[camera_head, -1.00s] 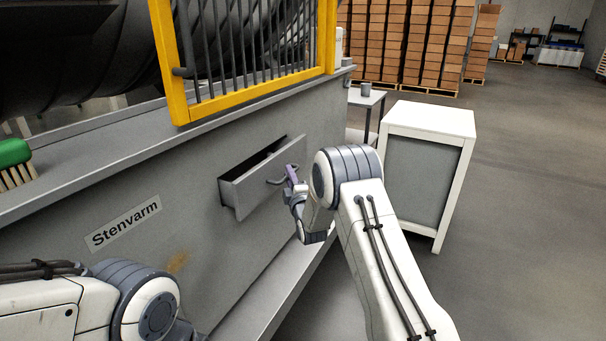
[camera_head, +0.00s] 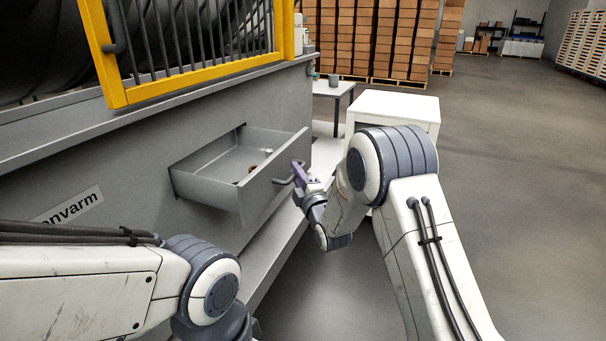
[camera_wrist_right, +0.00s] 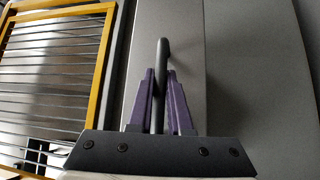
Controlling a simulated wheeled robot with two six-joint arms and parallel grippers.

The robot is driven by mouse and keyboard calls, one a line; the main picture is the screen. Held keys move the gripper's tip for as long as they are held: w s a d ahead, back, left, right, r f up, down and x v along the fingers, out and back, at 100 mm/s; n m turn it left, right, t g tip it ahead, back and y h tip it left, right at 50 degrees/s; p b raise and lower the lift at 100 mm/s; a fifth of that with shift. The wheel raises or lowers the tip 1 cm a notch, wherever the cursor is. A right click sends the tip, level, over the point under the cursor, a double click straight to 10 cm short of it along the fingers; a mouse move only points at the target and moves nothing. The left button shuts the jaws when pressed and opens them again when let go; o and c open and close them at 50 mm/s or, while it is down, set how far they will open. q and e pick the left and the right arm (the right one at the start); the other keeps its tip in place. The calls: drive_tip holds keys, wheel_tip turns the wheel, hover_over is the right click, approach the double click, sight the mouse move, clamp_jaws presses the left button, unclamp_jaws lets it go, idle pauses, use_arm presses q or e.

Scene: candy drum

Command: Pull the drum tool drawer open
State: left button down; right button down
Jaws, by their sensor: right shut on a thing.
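The grey drum tool drawer (camera_head: 273,190) stands well out of the grey machine front in the head view. A few small items, one of them reddish, lie inside it. Its dark bar handle (camera_head: 284,181) is on the front panel. My right gripper (camera_head: 298,173) is at the handle. In the right wrist view its purple fingers (camera_wrist_right: 160,98) are on either side of the handle bar (camera_wrist_right: 161,70) and shut on it. My left arm comes in at the lower left of the head view, but its gripper is out of frame.
A yellow barred guard (camera_head: 190,45) stands above the machine ledge. A white cabinet (camera_head: 395,104) and a small grey table (camera_head: 333,90) stand beyond my right arm. A grey lower ledge (camera_head: 262,262) runs below the drawer. Open floor lies to the right.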

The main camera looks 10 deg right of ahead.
drive_tip(key=shift+a+f, duration=0.1)
drive_tip(key=shift+a, duration=0.05)
drive_tip(key=c, duration=0.8)
unclamp_jaws()
drive_tip(key=shift+c, duration=0.2)
drive_tip(key=b+v, duration=0.1)
drive_tip(key=v, duration=0.9)
drive_tip(key=shift+s, duration=0.25)
